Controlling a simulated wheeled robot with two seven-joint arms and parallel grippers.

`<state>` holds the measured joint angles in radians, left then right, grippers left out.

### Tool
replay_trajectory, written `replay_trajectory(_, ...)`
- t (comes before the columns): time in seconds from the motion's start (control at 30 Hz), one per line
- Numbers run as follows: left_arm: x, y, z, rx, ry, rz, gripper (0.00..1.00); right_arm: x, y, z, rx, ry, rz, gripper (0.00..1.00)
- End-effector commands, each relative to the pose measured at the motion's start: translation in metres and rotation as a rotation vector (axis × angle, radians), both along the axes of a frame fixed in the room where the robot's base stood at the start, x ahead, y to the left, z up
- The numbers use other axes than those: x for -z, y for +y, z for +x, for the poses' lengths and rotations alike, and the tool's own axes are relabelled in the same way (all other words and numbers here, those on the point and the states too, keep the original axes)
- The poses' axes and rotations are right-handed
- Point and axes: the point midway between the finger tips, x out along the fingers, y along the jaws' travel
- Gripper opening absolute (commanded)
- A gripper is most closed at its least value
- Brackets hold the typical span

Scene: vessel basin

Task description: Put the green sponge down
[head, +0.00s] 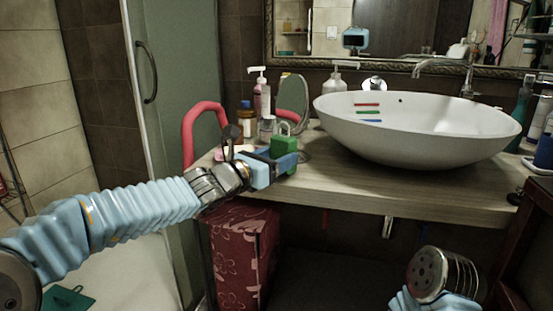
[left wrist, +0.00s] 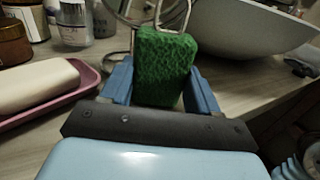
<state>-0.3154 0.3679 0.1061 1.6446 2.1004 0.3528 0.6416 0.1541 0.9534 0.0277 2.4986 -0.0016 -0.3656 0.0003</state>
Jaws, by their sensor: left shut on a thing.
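The green sponge (head: 283,153) is a small upright block at the left end of the wooden counter. My left gripper (head: 277,161) is shut on it, one blue finger on each side. In the left wrist view the sponge (left wrist: 166,66) stands between the two finger tips, with its lower end hidden by the gripper body. I cannot tell if it touches the counter. My right arm shows at the lower right of the head view, but its fingers are not visible.
A white basin (head: 418,135) stands to the right on the counter (head: 400,189). A round mirror (head: 293,98) and several bottles stand behind the sponge. In the left wrist view, a pink dish (left wrist: 78,101) with a pale soap bar (left wrist: 33,85) lies left of the gripper.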

Motion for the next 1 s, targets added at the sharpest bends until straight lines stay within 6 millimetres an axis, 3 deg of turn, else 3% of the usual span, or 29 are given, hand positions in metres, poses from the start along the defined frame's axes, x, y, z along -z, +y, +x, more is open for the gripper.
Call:
replay_trajectory(0.03, 0.003, 0.0, 0.0, 0.0, 0.0, 0.0, 0.27, 0.003, -0.001, 0.0, 0.001, 0.0, -0.001, 0.43)
replay_trajectory(0.07, 0.002, 0.0, 0.0, 0.0, 0.0, 0.0, 0.64, 0.002, -0.001, 0.0, 0.001, 0.0, -0.001, 0.43)
replay_trajectory(0.23, 0.001, 0.0, 0.0, 0.0, 0.0, 0.0, 0.87, 0.002, -0.001, 0.0, 0.001, 0.0, -0.001, 0.43)
replay_trajectory(0.57, -0.003, 0.0, 0.0, 0.0, 0.0, 0.0, 0.87, -0.003, 0.0, 0.0, 0.0, 0.001, 0.0, 0.43)
replay_trajectory(1.0, 0.0, 0.063, -0.065, -0.002, -0.001, 0.001, 0.87, 0.011, -0.003, 0.001, 0.006, -0.002, -0.005, 0.43)
